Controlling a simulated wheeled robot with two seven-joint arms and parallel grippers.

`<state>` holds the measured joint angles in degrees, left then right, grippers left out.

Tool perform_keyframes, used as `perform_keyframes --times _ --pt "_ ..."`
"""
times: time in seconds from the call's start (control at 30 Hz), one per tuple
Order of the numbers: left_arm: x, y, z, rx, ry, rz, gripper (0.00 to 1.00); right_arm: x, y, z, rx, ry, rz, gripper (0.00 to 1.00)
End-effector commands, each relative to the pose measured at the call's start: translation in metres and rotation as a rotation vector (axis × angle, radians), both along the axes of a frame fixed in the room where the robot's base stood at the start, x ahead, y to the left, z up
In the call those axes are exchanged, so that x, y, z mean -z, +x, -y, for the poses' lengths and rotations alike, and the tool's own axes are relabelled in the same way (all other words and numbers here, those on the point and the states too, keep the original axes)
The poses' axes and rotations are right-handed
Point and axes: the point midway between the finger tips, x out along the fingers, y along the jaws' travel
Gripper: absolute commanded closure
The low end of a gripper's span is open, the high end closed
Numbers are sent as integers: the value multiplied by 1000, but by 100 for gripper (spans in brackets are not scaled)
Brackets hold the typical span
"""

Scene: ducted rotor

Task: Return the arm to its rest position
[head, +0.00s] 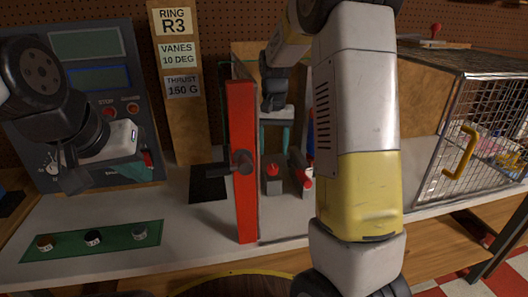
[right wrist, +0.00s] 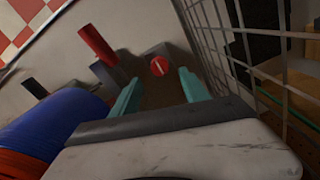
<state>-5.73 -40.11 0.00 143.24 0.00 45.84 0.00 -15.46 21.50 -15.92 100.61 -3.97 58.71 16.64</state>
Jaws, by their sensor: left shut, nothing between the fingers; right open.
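My right arm (head: 358,110) crosses the head view from the top and hides part of the bench. My right gripper (head: 275,138) points down, open, behind the red-edged panel (head: 241,160). A grey block with a red top (head: 273,178) stands below it. In the right wrist view the teal fingers of the right gripper (right wrist: 160,92) are apart, and the red-topped block (right wrist: 158,66) shows beyond the gap between them, not gripped. My left gripper (head: 138,168) is at the left, in front of the grey control console (head: 75,45), shut with nothing seen in it.
A wire-mesh cage with a yellow handle (head: 460,155) stands at the right. Mesh (right wrist: 228,50) runs close beside the right gripper. A red lever (right wrist: 97,45) and a blue and orange round thing (right wrist: 55,125) are at its other side. A green strip (head: 92,240) holds small knobs.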

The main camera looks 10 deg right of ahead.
Motion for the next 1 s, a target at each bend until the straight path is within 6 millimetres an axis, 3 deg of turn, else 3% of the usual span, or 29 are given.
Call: perform_keyframes --times 0.13,0.43,0.57,0.77,1.0 --pt "0 0 0 0 0 0 100 -10 0 0 0 0 0 47" --pt "0 0 0 0 0 0 100 -11 -1 0 -1 1 0 47" --pt "0 0 0 0 0 0 100 -22 -9 0 -8 18 22 47" --pt "0 0 0 0 0 0 100 -68 -57 -1 -60 93 135 47" --pt "0 0 0 0 0 0 100 -111 -138 -7 -157 150 315 47"
